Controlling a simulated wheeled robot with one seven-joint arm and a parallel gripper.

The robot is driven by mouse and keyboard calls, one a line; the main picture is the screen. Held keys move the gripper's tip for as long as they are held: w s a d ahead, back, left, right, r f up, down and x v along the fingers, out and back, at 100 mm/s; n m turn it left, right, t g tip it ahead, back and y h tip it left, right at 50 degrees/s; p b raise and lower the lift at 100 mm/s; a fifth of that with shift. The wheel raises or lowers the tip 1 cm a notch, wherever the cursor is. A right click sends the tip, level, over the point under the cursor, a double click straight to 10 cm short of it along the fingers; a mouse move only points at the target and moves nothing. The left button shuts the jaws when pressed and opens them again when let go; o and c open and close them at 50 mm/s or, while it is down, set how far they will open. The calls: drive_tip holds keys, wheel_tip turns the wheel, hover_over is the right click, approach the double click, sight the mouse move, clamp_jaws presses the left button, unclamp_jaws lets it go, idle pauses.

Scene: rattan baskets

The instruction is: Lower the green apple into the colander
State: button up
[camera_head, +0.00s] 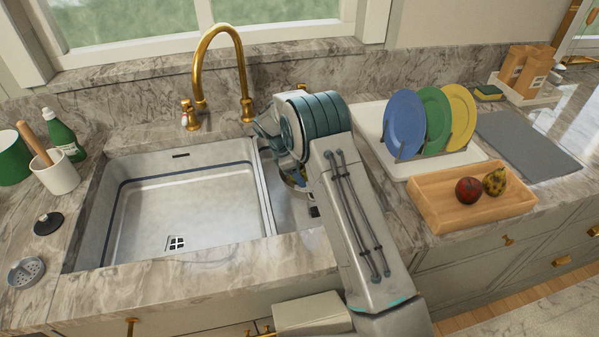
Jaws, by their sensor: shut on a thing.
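My arm reaches over the narrow right basin of the sink and covers most of it. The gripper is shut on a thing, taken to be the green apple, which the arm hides. I cannot make out the green apple itself. No colander can be made out clearly; the arm blocks most of the right basin.
The wide left basin (190,205) is empty. A brass faucet (222,35) stands behind the sink. To the right are a rack with blue, green and yellow plates (404,124) and a wooden tray (480,218) holding a red fruit (468,190) and a speckled pear (495,181).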

drive_tip(key=shift+f+b, duration=1.1)
drive_tip(key=shift+f, duration=0.95)
idle(0.5)
drive_tip(key=o, duration=1.1)
drive_tip(key=shift+a, duration=0.1)
